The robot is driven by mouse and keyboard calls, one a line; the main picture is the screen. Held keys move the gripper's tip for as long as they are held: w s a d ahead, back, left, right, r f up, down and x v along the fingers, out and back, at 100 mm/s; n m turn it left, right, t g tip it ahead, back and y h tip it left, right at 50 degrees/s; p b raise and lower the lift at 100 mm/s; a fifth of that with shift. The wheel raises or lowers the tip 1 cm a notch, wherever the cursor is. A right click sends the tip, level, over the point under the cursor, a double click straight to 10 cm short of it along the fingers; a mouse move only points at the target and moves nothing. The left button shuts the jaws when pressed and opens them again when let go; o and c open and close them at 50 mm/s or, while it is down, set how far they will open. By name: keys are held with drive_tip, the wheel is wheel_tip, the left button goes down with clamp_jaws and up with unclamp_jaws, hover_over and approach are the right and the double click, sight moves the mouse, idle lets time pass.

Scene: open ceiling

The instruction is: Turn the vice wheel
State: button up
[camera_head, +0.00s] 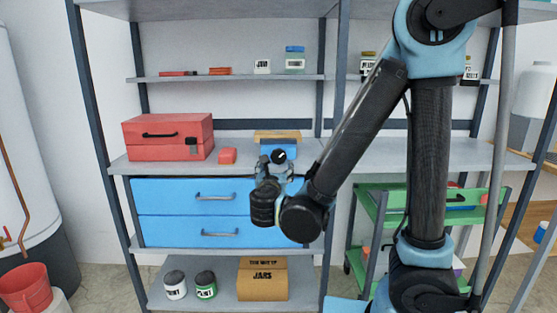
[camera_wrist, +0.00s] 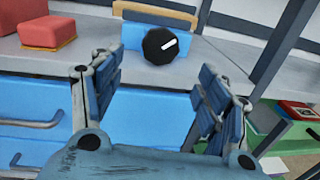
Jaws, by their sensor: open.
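The vice (camera_head: 266,137) stands on the middle shelf, with a blue body and a wooden strip along its top. In the wrist view the vice (camera_wrist: 190,47) shows at the upper middle. Its round black wheel (camera_wrist: 160,46) faces me and carries a white slanted mark; it also shows in the head view (camera_head: 279,156). My gripper (camera_wrist: 163,70) is open and empty, its two fingers spread to the left and right below the wheel in the wrist view. In the head view my gripper (camera_head: 275,166) is in front of the vice and partly hides it. I see no contact with the wheel.
A red toolbox (camera_head: 167,138) and a small red block (camera_head: 227,155) stand left of the vice on the shelf. Blue drawers (camera_head: 215,210) with handles lie below the shelf edge. A green cart (camera_head: 375,203) stands at right. The shelf right of the vice is clear.

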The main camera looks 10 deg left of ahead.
sight(278, 158)
drive_tip(key=w, duration=0.3)
drive_tip(key=w+a, duration=0.1)
drive_tip(key=w, duration=0.7)
drive_tip(key=shift+w+a, duration=0.1)
drive_tip(key=shift+a, duration=0.1)
drive_tip(key=shift+c, duration=0.5)
drive_tip(key=c, duration=1)
